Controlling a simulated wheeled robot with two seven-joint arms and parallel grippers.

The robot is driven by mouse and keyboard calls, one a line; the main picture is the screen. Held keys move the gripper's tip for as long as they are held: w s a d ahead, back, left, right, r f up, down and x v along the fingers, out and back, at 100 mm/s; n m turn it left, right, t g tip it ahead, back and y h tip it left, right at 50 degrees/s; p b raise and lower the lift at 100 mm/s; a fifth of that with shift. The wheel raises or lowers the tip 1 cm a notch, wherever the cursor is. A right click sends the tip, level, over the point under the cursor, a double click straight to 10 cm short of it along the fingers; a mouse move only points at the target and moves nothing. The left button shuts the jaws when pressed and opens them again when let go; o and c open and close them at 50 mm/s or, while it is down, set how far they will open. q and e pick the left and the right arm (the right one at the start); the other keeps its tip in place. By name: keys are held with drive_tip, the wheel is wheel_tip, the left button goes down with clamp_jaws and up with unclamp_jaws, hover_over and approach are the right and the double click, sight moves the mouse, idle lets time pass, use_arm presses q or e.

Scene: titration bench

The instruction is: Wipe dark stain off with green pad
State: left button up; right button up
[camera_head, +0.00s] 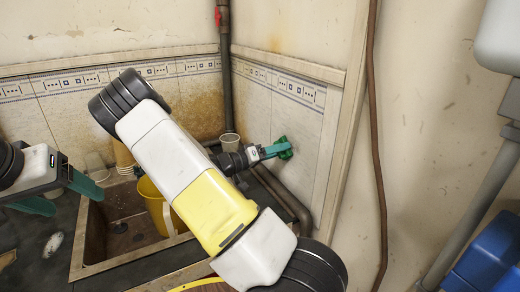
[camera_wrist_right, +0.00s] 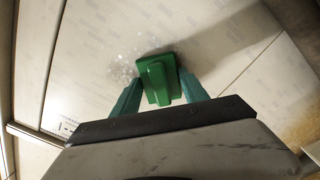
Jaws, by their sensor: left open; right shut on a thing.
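The green pad (camera_head: 284,147) is up at the tiled wall in the head view, held in my right gripper (camera_head: 270,152). In the right wrist view the green pad (camera_wrist_right: 158,80) sits between the two teal fingers of the right gripper (camera_wrist_right: 157,92), against or very close to the pale tile. A greyish speckled mark (camera_wrist_right: 122,66) shows on the tile just left of the pad; part of it may be hidden behind the pad. My left gripper (camera_head: 62,200) is open and empty at the left, above the dark counter.
A sink (camera_head: 118,226) with a yellow bucket (camera_head: 152,198) and stacked cups (camera_head: 124,156) lies below. A red-handled pipe (camera_head: 226,80) runs down the corner, with a white cup (camera_head: 230,141) near it. Dark pipes (camera_head: 285,200) run along the wall base. Blue boxes (camera_head: 490,255) stand at right.

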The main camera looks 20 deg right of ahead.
sight(274, 143)
drive_tip(key=shift+w+a+r, duration=0.1)
drive_tip(key=shift+w+r, duration=0.35)
drive_tip(key=shift+w, duration=0.3)
drive_tip(key=shift+w+a+r, duration=0.1)
drive_tip(key=shift+w+r, duration=0.35)
drive_tip(key=shift+w, duration=0.25)
drive_tip(key=shift+s+d, duration=0.2)
drive_tip(key=shift+s, duration=1.7)
drive_tip(key=shift+s+d, duration=0.25)
drive_tip(key=shift+s, duration=1.65)
drive_tip(key=shift+s+d, duration=0.2)
drive_tip(key=shift+s, duration=1.7)
drive_tip(key=shift+r, duration=0.1)
drive_tip(key=shift+a, duration=0.15)
drive_tip(key=shift+s+a, duration=0.2)
drive_tip(key=shift+a, duration=2.7)
drive_tip(key=a, duration=0.3)
drive_tip(key=shift+s, duration=0.1)
